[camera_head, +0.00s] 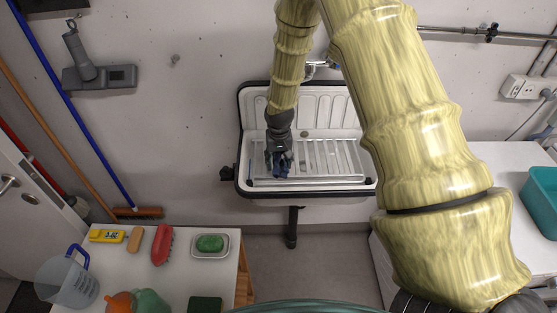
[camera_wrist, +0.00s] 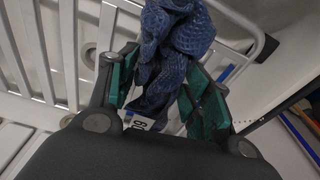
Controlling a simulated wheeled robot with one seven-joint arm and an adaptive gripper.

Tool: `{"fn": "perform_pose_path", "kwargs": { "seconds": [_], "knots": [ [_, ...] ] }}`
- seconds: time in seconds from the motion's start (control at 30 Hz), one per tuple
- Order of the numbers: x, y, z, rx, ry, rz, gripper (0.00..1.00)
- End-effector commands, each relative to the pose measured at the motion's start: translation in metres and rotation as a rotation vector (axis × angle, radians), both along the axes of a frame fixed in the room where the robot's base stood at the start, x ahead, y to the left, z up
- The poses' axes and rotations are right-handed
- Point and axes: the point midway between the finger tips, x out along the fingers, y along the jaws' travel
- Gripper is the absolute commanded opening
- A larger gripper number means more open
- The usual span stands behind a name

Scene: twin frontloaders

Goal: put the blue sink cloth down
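The blue sink cloth (camera_wrist: 174,50) is a bunched, dark blue textured cloth with a white printed tag at its lower end in the wrist view. My gripper (camera_wrist: 165,90) has its two green-padded fingers on either side of the cloth, which is pinched between them. In the head view my gripper (camera_head: 279,160) points down over the white sink (camera_head: 330,183), and a little of the cloth (camera_head: 284,170) shows at the fingertips. The sink has a slatted grid (camera_head: 335,158). I cannot tell whether the cloth touches the grid.
A white table (camera_head: 196,265) at lower left holds a soap dish (camera_head: 226,246), a red brush (camera_head: 162,245), a jug (camera_head: 67,279) and bottles. A faucet (camera_head: 318,68) stands behind the sink. A teal basin (camera_head: 542,199) sits on the white surface at right.

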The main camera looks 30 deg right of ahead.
Motion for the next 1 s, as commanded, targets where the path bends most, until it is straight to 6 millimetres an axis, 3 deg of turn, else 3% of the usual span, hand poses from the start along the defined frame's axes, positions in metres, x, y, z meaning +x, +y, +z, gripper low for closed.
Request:
{"fn": "perform_pose_path", "kwargs": {
  "seconds": [0.53, 1.0],
  "knots": [
    [0.0, 0.0, 0.008, 0.0, -0.002, 0.0, 0.64],
    [-0.005, 0.003, 0.058, 0.0, -0.003, 0.0, 0.64]
  ]
}}
